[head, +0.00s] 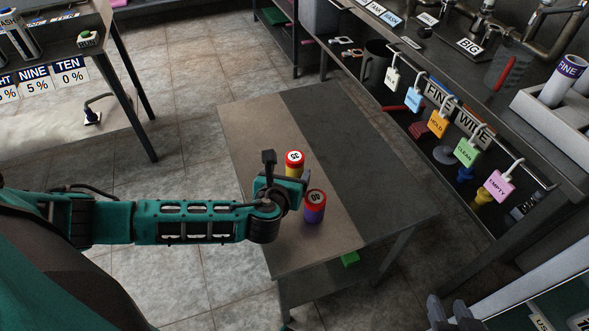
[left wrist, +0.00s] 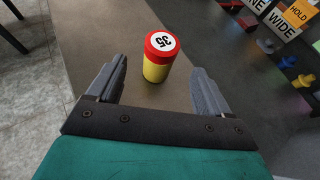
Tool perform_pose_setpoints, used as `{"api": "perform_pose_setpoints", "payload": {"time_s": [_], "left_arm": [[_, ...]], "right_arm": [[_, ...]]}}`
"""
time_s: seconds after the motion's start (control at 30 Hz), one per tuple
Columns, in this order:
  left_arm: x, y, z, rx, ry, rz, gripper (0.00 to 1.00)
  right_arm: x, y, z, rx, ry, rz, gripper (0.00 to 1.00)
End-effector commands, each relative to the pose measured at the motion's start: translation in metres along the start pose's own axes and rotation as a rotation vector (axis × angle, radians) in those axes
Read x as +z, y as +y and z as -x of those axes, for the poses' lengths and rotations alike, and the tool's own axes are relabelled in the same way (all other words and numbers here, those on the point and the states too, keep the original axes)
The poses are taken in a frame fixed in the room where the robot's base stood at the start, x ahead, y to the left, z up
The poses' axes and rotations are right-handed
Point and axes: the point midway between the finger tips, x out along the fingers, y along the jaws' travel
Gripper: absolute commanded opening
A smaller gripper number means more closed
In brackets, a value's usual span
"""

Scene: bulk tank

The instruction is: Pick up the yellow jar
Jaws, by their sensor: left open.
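The yellow jar (head: 293,172) has a red lid marked 35 and stands upright on the small table. It also shows in the left wrist view (left wrist: 155,72), just ahead of and between the fingertips, with a gap on each side. My left gripper (head: 290,186) is open and low over the table beside the jar; in the head view it hides part of the jar's lower body. My right gripper (head: 449,312) shows only as grey finger ends at the bottom edge, and its opening is unclear.
The table's dark right half (head: 365,160) is clear. A bench with hanging coloured tags (head: 436,124) is at right. A green object (head: 350,259) lies below the tabletop.

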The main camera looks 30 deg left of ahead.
Motion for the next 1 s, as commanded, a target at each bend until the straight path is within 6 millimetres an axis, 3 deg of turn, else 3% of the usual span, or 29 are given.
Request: {"api": "perform_pose_setpoints", "payload": {"time_s": [0.1,0.33,0.6,0.9,1.0], "left_arm": [[-0.002,-0.001,-0.019,0.0,0.0,0.002,0.8],[-0.002,0.0,-0.035,0.0,0.001,0.004,0.8],[-0.002,-0.001,-0.074,0.0,0.001,0.005,0.8],[-0.001,-0.001,-0.078,-0.002,0.003,0.005,0.8],[-0.001,-0.001,-0.078,-0.002,0.003,0.005,0.71]], "right_arm": [[0.005,0.0,-0.004,-0.002,0.0,0.0,0.4],[0.009,-0.001,-0.007,-0.003,0.0,0.0,0.4],[0.021,0.0,-0.015,-0.003,0.0,0.0,0.4],[0.021,0.0,-0.015,-0.003,0.0,0.0,0.4],[0.021,0.0,-0.015,-0.003,0.001,0.0,0.4]]}}
